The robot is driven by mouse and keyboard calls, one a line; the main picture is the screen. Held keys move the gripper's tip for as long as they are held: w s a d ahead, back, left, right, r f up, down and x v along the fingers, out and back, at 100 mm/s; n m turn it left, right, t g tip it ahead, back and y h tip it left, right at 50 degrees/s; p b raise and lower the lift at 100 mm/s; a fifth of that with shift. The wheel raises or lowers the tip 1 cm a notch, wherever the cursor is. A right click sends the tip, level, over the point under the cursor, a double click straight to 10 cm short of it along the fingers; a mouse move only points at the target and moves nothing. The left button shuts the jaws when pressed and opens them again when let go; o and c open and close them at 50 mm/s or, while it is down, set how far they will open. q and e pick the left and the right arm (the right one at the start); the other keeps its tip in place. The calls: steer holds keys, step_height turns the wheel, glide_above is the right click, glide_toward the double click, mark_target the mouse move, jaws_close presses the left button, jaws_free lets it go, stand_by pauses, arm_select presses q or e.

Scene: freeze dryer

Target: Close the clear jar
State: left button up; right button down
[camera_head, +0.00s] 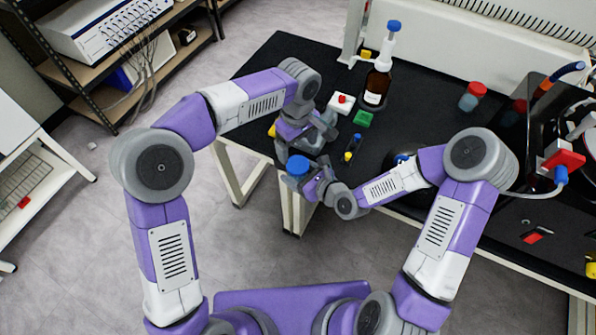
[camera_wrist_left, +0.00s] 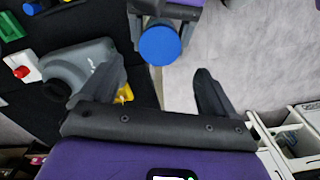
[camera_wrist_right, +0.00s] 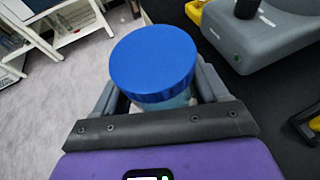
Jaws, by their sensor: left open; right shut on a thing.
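The clear jar (camera_wrist_right: 168,103) is in my right gripper (camera_wrist_right: 160,98), which is shut around its body, as the right wrist view shows. A wide blue lid (camera_wrist_right: 153,60) covers its top; I cannot tell whether it is screwed tight. In the head view the blue lid (camera_head: 298,165) is in front of the table's near edge. In the left wrist view the lid (camera_wrist_left: 160,45) lies ahead of my left gripper (camera_wrist_left: 152,85), between the lines of its spread fingers but beyond their tips. My left gripper is open and empty. Most of the jar's body is hidden.
A grey device (camera_wrist_left: 80,68) with yellow parts stands at the table edge, close beside my left gripper. A brown bottle (camera_head: 376,88), a white block with a red knob (camera_head: 341,103) and a green block (camera_head: 363,118) stand behind. Open floor lies in front of the table.

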mark_target(299, 164)
arm_select(q)
step_height(299, 164, down, 7)
steer(key=shift+f, duration=0.2)
stand_by(0.3)
steer(key=c, duration=1.1)
steer(key=m, duration=1)
steer(key=o, duration=1.1)
steer(key=shift+o, duration=0.2)
steer(key=shift+d, duration=0.1)
